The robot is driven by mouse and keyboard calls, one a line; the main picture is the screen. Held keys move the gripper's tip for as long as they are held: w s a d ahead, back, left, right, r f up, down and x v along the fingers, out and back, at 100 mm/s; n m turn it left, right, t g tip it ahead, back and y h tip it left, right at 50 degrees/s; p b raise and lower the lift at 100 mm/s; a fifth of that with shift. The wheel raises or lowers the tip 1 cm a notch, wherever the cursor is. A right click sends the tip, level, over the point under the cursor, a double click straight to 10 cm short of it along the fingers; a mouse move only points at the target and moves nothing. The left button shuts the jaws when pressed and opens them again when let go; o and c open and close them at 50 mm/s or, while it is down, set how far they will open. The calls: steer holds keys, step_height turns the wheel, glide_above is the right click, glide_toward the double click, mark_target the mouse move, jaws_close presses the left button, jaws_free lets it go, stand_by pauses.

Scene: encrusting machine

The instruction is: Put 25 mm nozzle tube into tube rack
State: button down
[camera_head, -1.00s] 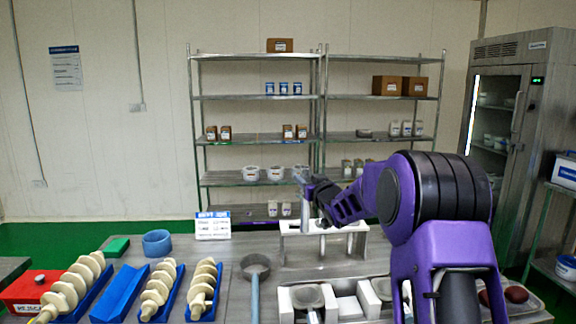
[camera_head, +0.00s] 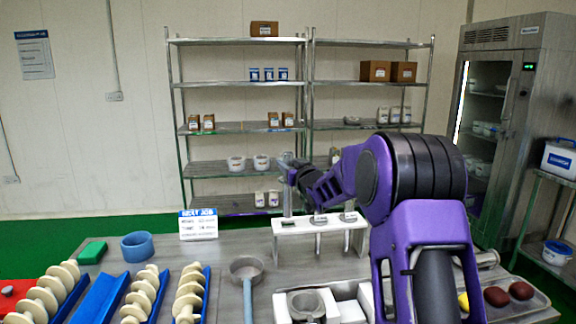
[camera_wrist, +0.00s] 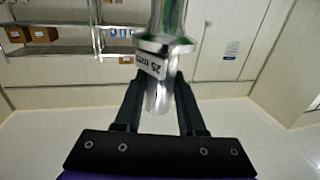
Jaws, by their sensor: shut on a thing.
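My gripper (camera_wrist: 158,105) is shut on the 25 mm nozzle tube (camera_wrist: 168,25), a shiny metal tube with a white "25 mm" label. In the head view, the tube (camera_head: 287,198) hangs about upright from my gripper (camera_head: 287,166). The white tube rack (camera_head: 300,227) stands on the table, with two metal tubes in its middle and right places. The held tube's lower end appears over the left part of the rack. I cannot tell whether it is above, behind or entering a hole.
A job sign (camera_head: 198,224), blue ring (camera_head: 148,246) and green block (camera_head: 91,252) are left of the rack. A round-headed tool (camera_head: 246,268), blue trays holding pale augers, and a tray of white blocks stand in front. Metal shelves (camera_head: 240,127) are behind.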

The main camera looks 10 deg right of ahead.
stand_by(0.6)
steer(key=b, duration=0.5)
glide_above(289, 211)
steer(key=w, duration=0.1)
steer(key=shift+f, duration=2.7)
steer(key=shift+f, duration=0.1)
step_height(289, 211, down, 5)
steer(key=b, duration=0.4)
steer(key=shift+f, duration=1.95)
steer(key=shift+c, duration=2.1)
jaws_free()
steer(key=shift+o, duration=0.2)
steer(key=shift+f, duration=0.1)
